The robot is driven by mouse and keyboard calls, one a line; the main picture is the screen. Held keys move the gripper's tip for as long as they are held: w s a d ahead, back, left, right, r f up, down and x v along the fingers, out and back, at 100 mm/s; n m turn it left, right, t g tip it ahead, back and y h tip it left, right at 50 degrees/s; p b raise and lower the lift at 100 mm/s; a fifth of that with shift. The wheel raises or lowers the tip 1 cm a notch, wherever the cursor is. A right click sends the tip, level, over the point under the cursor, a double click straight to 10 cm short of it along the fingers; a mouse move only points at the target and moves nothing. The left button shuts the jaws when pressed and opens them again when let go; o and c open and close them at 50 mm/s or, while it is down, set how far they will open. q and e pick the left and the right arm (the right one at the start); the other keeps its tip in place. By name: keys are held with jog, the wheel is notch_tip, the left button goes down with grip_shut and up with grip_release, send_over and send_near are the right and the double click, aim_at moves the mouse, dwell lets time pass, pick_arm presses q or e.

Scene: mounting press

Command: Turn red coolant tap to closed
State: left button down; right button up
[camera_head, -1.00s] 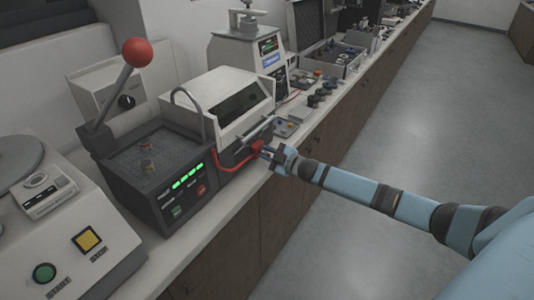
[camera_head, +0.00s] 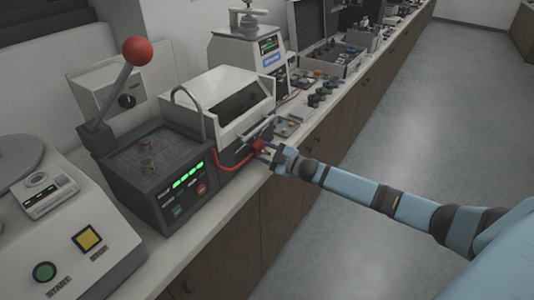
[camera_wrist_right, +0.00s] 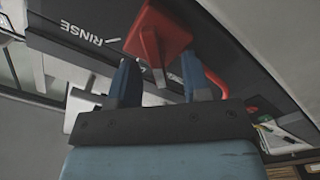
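The red coolant tap handle (camera_head: 258,146) is at the front right corner of the dark grey machine, where a red tube (camera_head: 232,165) runs along its side. In the right wrist view the red handle (camera_wrist_right: 158,35) is a blocky lever, tilted, just beyond and between my fingertips. My right gripper (camera_head: 266,153) is right at the handle. Its two blue fingers (camera_wrist_right: 158,60) stand apart, one on each side below the handle; I cannot tell whether they touch it. My left gripper is not in view.
The dark machine (camera_head: 150,205) with a red-knobbed lever (camera_head: 137,52) and a white-lidded box (camera_head: 235,85) stand behind the handle. A "RINSE" label (camera_wrist_right: 88,33) is beside the handle. Small parts (camera_head: 320,95) line the bench to the right. The floor is clear.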

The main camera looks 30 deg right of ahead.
jog(key=v, duration=1.3)
jog(key=shift+s+d, duration=0.2)
jog(key=shift+s, duration=0.15)
jog(key=s+a+f+m+g+h, duration=0.1)
jog(key=s+a+f+m, duration=0.2)
jog(key=s+a+f, duration=0.3)
jog(key=s+a+f+m+g+h, duration=0.1)
jog(key=s+a+f+m, duration=0.1)
jog(key=s+a+f, duration=0.45)
jog(key=s+a+f+m+g+h, duration=0.1)
jog(key=s+a+m+g, duration=0.15)
jog(key=s+a, duration=0.45)
jog(key=s+a+f+m+g+h, duration=0.1)
jog(key=s+a+m, duration=0.25)
jog(key=a, duration=0.55)
notch_tip(320, 180, up, 12)
jog(key=s+p, duration=0.1)
jog(key=p, duration=1.1)
jog(key=shift+d+f, duration=0.2)
jog(key=shift+f, duration=0.05)
